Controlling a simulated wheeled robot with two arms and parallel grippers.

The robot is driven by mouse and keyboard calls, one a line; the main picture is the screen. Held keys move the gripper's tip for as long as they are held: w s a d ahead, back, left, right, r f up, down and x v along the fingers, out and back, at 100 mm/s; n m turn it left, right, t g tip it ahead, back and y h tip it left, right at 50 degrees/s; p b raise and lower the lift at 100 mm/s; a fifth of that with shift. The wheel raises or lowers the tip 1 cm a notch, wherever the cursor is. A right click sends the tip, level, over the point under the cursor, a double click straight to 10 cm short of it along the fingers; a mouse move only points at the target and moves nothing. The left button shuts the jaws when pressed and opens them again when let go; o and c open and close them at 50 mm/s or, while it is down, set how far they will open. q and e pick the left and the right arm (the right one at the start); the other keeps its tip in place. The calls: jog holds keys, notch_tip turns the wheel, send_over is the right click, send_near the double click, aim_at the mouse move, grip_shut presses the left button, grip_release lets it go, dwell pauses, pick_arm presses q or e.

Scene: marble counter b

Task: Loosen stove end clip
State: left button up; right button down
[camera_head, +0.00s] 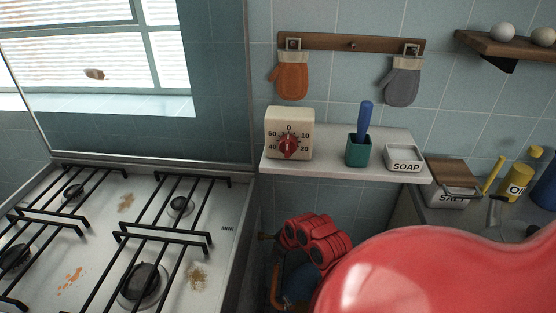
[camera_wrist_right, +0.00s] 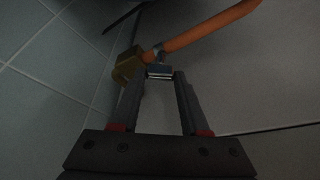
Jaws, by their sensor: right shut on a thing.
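In the right wrist view an orange hose (camera_wrist_right: 215,25) runs down from the upper right to a brass fitting (camera_wrist_right: 128,66). A small metal clip (camera_wrist_right: 159,71) sits at the hose end beside the fitting. My right gripper (camera_wrist_right: 158,77) has its two dark fingers on either side of the clip's silvery lower part and is shut on it. In the head view the orange hose (camera_head: 276,288) and brass fitting (camera_head: 266,237) show beside the stove, but the clip cannot be made out there. My red right arm hides much of this area. My left gripper is not in view.
The stove (camera_head: 150,200) stands at the left. A white shelf (camera_head: 336,162) above the hose carries a timer (camera_head: 290,133), a teal cup (camera_head: 358,150) with a blue-handled tool (camera_head: 365,118), and a soap dish (camera_head: 404,158). A blue object (camera_head: 297,285) is partly hidden low down.

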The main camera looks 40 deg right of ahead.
jog(key=shift+f+n+y+b, duration=0.1)
jog(key=shift+n+y+b, duration=0.2)
jog(key=shift+n, duration=0.5)
jog(key=n+y+b, duration=0.1)
jog(key=n+b, duration=0.1)
jog(key=n, duration=0.1)
jog(key=shift+d+n, duration=0.15)
jog(key=shift+n, duration=0.15)
jog(key=shift+w+n+g+y+b, duration=0.1)
jog(key=shift+n+g+y+b, duration=0.35)
jog(key=shift+n, duration=0.45)
jog(key=shift+n+y, duration=0.25)
jog(key=shift+n, duration=0.25)
jog(key=shift+r+n+g+p, duration=0.25)
jog(key=shift+n+g+p, duration=0.15)
jog(key=shift+n, duration=0.5)
jog(key=n+g+p, duration=0.1)
jog(key=n, duration=0.1)
jog(key=n+g+y+p, duration=0.1)
jog(key=n, duration=0.2)
jog(key=shift+w+p, duration=0.2)
jog(key=shift+p, duration=0.15)
jog(key=n, duration=0.2)
jog(key=shift+d+n+g+p, duration=0.1)
jog(key=shift+n+g+p, duration=0.25)
jog(key=shift+n, duration=0.05)
jog(key=shift+f+n+g, duration=0.1)
jog(key=shift+n+g, duration=0.4)
jog(key=shift+n, duration=0.6)
jog(key=shift+w, duration=0.1)
